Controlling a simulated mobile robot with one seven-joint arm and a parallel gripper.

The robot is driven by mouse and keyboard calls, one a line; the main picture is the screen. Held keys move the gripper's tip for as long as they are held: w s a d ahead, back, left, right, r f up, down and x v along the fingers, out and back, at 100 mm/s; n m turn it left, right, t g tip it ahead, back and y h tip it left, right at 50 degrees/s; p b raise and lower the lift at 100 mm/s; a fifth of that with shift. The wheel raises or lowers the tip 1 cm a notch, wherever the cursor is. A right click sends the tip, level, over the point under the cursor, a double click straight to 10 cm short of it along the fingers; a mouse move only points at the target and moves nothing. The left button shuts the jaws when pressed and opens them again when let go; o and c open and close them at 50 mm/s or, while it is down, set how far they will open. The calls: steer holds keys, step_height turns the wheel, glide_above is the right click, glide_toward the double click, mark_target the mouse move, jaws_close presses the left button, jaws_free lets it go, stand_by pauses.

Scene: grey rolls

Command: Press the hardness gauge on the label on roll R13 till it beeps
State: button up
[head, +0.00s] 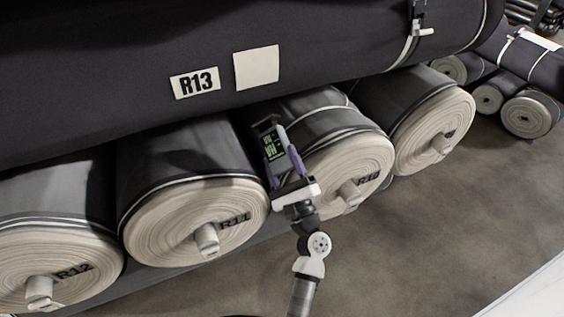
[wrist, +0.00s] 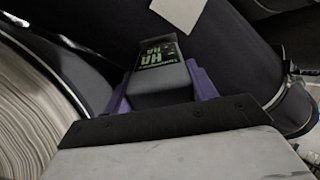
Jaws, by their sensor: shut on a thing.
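Roll R13 (head: 320,45) is a large dark roll lying across the top of the other rolls in the head view. It carries a printed R13 tag (head: 195,83) and, to the right of that, a blank cream label (head: 256,67). My gripper (head: 279,157) is shut on the hardness gauge (head: 270,138), a dark device with a lit green display. The gauge is below the blank label and apart from it. In the wrist view the gauge (wrist: 160,70) sits between the purple fingers, with the label's corner (wrist: 178,10) beyond it. The gauge's pressing end is hidden.
Roll R11 (head: 185,215), roll R10 (head: 345,165) and roll R12 (head: 50,265) lie below, with cores sticking out. A strap with a buckle (head: 418,28) circles R13 at the right. Smaller rolls (head: 530,115) lie at the far right. Bare floor (head: 460,220) is open at lower right.

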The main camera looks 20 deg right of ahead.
mark_target(274, 142)
steer(key=p+x, duration=0.1)
steer(key=x, duration=0.2)
steer(key=shift+w+r, duration=0.3)
steer(key=shift+x, duration=1.05)
steer(key=shift+w+r, duration=0.3)
steer(key=shift+w, duration=0.25)
stand_by(1.1)
steer(key=shift+b+v, duration=0.35)
steer(key=shift+v, duration=0.5)
steer(key=shift+b+v, duration=1.4)
steer(key=shift+v, duration=1.3)
steer(key=shift+f, duration=0.1)
